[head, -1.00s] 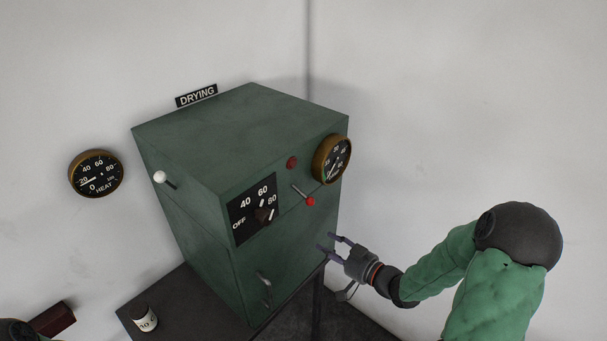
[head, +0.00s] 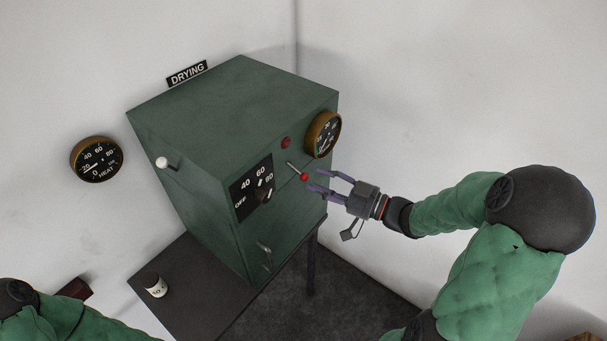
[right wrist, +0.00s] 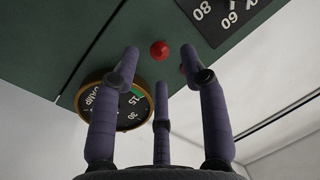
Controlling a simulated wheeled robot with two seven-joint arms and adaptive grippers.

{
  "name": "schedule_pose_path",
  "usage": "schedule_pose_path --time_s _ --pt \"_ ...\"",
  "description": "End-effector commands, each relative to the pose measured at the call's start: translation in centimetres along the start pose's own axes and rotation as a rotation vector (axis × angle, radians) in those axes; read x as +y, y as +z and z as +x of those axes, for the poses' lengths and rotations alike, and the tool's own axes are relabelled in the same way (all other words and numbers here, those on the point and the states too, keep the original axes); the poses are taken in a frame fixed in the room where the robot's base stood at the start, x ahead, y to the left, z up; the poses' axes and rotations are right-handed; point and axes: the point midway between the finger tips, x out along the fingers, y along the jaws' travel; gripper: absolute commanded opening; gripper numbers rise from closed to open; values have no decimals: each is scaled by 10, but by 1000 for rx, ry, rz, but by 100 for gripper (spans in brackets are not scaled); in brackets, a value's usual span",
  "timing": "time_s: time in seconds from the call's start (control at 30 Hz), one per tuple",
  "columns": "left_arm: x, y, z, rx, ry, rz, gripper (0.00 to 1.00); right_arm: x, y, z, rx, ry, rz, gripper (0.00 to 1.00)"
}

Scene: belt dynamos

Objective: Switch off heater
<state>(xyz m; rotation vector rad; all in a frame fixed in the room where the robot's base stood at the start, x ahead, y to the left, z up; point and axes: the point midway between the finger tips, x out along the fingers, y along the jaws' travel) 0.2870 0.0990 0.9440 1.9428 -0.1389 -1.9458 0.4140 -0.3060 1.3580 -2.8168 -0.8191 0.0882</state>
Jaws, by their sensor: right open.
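The heater is a green metal cabinet (head: 190,165). Its front carries a black dial plate (head: 239,190) marked OFF, 40, 60 and 80, with a dark knob (head: 264,195); its exact setting is hard to read. Right of the dial a short lever with a red ball tip (head: 304,177) sticks out. My right gripper (head: 315,181) is open just right of this tip, fingers towards it. In the right wrist view the red ball (right wrist: 159,50) lies ahead, between the open fingers and apparently beyond their tips. My left gripper is out of view.
A red lamp (head: 286,142) and brass-rimmed gauge (head: 323,135) sit above the lever. A white-knobbed lever (head: 162,162) is on the left side, a handle (head: 264,254) below. A HEAT gauge (head: 97,159) hangs on the wall.

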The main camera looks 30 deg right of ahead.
Motion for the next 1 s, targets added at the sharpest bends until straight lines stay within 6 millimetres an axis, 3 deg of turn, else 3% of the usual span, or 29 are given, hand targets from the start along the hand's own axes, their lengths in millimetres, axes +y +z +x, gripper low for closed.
schedule_pose_path --time_s 0.3,0.77,0.93,1.0 --pt "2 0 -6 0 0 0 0 0 0 43 -1 -2 1 44" --pt "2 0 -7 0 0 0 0 1 0 53 0 2 -1 44" --pt "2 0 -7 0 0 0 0 1 0 53 0 1 -1 0" --pt "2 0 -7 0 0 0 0 0 0 53 -1 1 0 0"
